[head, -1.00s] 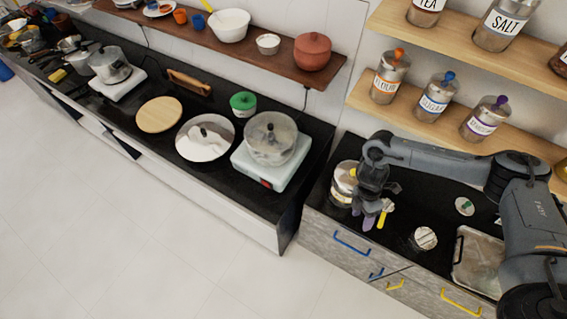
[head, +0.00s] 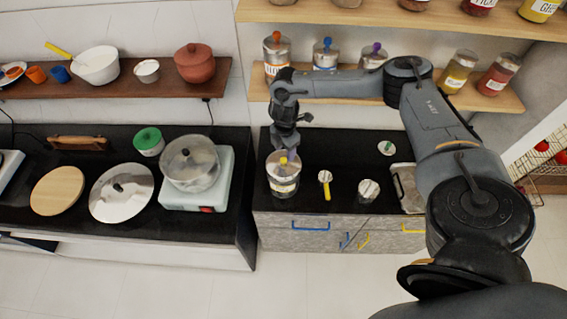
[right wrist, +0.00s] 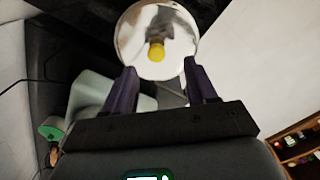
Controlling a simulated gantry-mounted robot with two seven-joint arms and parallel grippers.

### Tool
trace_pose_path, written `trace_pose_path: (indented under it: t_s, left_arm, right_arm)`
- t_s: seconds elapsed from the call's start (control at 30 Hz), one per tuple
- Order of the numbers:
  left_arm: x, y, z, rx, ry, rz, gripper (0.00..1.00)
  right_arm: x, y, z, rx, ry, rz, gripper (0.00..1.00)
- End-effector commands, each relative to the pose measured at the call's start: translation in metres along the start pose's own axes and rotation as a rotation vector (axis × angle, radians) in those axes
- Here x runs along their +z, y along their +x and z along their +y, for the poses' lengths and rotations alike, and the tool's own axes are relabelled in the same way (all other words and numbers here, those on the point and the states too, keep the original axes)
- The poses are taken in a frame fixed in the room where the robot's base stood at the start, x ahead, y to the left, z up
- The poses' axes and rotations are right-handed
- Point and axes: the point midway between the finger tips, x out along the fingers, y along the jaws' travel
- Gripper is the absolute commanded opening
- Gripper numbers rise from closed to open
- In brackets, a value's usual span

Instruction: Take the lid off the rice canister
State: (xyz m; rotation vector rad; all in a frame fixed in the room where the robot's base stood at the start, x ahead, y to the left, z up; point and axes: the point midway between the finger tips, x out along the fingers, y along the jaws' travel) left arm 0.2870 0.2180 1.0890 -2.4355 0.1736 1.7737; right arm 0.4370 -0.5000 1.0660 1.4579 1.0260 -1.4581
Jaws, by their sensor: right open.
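A glass canister with a shiny metal lid and yellow knob stands upright on the black counter, below my right gripper; its label is too small to read, and I take it as the rice canister (head: 283,186). The lid (head: 274,163) sits on it. In the right wrist view, the lid (right wrist: 135,35) and its yellow knob (right wrist: 157,52) lie just beyond my fingertips, between their lines. My right gripper (head: 285,144) is open and empty, pointing down over the lid; its parted fingers show in the right wrist view (right wrist: 160,74). My left gripper is out of view.
Right of the canister are a small yellow-handled item (head: 325,178), a small round jar (head: 368,190) and a metal tray (head: 408,190). A glass pot (head: 190,165) stands on a pale cooker to the left. Spice jars line the shelf (head: 500,98) behind.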

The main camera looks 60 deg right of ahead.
Motion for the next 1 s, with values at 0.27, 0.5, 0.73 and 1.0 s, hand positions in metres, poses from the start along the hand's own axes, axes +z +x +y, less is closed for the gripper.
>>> trace_pose_path:
  t_s: [0.27, 0.5, 0.73, 1.0]
  left_arm:
    - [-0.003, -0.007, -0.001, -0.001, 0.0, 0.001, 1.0]
    - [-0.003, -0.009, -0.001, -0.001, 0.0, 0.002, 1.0]
    - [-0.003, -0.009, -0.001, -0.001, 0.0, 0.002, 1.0]
    - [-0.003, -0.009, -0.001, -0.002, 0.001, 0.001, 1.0]
  right_arm:
    - [-0.001, 0.024, 0.004, -0.003, -0.001, 0.0, 0.57]
    - [0.0, 0.05, 0.005, -0.002, 0.0, -0.001, 0.57]
    - [0.0, 0.053, 0.005, 0.0, 0.0, 0.001, 0.57]
    - [0.0, 0.053, 0.005, 0.0, 0.0, 0.0, 0.26]
